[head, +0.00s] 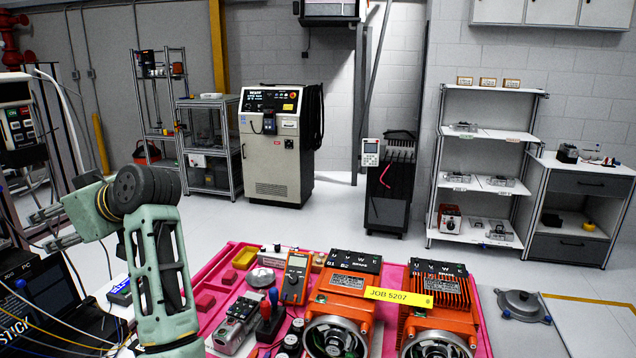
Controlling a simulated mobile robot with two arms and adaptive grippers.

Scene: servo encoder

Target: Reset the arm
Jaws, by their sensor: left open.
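I see nothing held. My right arm and right gripper are out of view.
A pink tray (220,262) holds two orange servo motors (348,283), a yellow JOB 5207 label (398,297), an orange meter (296,278) and small parts. A laptop (45,300) and cables crowd the left.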

